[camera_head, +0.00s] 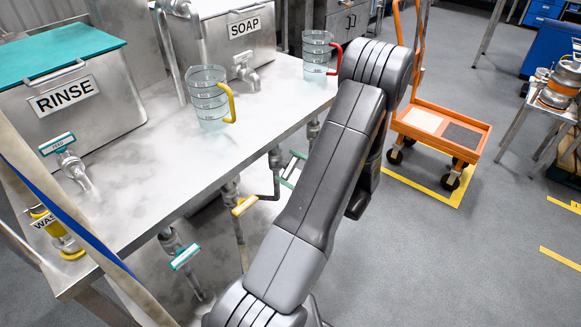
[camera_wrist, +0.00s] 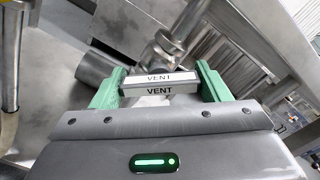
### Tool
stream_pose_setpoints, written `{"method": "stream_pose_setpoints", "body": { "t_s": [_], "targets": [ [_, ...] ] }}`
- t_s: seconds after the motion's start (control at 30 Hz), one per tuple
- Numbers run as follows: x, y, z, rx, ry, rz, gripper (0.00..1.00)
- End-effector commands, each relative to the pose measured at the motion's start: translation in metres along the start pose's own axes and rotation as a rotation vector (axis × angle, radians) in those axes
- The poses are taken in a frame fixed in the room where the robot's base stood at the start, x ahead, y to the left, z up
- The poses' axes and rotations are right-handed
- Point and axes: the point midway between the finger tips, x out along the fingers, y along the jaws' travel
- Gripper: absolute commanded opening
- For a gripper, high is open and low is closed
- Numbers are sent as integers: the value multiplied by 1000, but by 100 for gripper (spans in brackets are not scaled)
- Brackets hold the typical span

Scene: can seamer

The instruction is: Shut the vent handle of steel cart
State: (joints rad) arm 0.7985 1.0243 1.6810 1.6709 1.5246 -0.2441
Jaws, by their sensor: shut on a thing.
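The vent handle (camera_wrist: 160,88) is a white bar with VENT on two faces, in the middle of the wrist view. My gripper (camera_wrist: 158,80) has green fingers, one at each end of the bar, and is shut on it. Behind the handle are a metal valve body (camera_wrist: 165,50) and pipework. In the head view, a small white and green part (camera_head: 292,168) shows beside my forearm, under the steel worktop (camera_head: 215,165); my forearm hides most of my gripper there. How far the handle is turned is hard to tell.
Below the worktop hang a yellow handle (camera_head: 244,206) and a teal handle (camera_head: 185,257) on pipes. RINSE (camera_head: 70,95) and SOAP (camera_head: 235,45) tanks and two clear jugs stand on top. An orange trolley (camera_head: 440,125) stands right; grey floor between is open.

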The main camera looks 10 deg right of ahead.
Motion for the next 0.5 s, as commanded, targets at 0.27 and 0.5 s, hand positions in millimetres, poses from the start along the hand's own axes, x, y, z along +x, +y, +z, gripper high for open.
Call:
{"method": "stream_pose_setpoints", "body": {
  "t_s": [0.27,0.5],
  "targets": [
    [0,-1,2,222,1,1,46],
    [0,-1,2,423,1,1,46]
  ]
}}
